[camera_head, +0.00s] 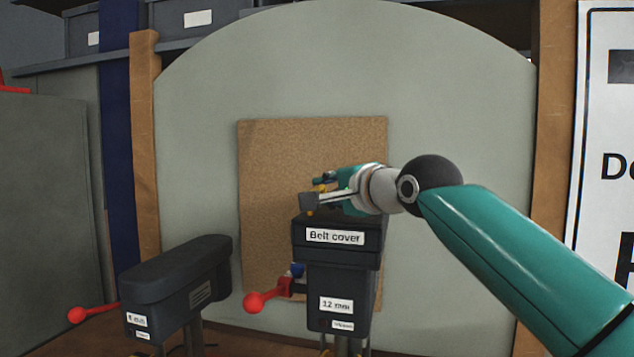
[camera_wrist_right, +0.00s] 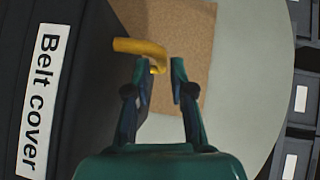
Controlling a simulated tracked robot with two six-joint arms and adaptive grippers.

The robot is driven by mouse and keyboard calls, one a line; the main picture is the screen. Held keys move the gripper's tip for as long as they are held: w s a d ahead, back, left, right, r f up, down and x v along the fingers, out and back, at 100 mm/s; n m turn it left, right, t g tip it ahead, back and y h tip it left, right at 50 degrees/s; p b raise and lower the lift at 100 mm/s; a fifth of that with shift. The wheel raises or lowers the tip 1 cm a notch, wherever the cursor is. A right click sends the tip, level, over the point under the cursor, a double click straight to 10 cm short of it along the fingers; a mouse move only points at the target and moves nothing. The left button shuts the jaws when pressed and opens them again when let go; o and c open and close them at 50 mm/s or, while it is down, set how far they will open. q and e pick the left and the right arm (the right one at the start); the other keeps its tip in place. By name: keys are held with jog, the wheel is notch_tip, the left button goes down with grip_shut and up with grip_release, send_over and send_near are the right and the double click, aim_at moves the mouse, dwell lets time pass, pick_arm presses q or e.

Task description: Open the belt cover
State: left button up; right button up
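The belt cover (camera_head: 340,258) is a dark box lid with a white "Belt cover" label, on top of a dark machine head; it appears closed. In the right wrist view the cover (camera_wrist_right: 85,75) fills the left side. A yellow hooked handle (camera_wrist_right: 138,46) sticks out from it, its bent end between or just beyond my fingertips. My right gripper (camera_head: 313,197) is above the cover in the head view. In the right wrist view the gripper (camera_wrist_right: 160,68) is open, with a gap between its fingers. Whether a finger touches the handle, I cannot tell. My left gripper is not in view.
A red-knobbed lever (camera_head: 254,302) sticks out left of the machine head (camera_head: 352,290). A second dark machine (camera_head: 175,280) with a red knob stands at left. A cork-coloured board (camera_head: 270,170) and a large rounded grey panel (camera_head: 450,100) are behind.

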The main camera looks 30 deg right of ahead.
jog(key=shift+w+d+f+p, duration=0.1)
jog(key=shift+w+f+p, duration=0.1)
jog(key=shift+w, duration=0.7)
jog(key=shift+w+d+f+p, duration=0.1)
jog(key=shift+w+p, duration=0.1)
jog(key=shift+w, duration=0.65)
grip_shut()
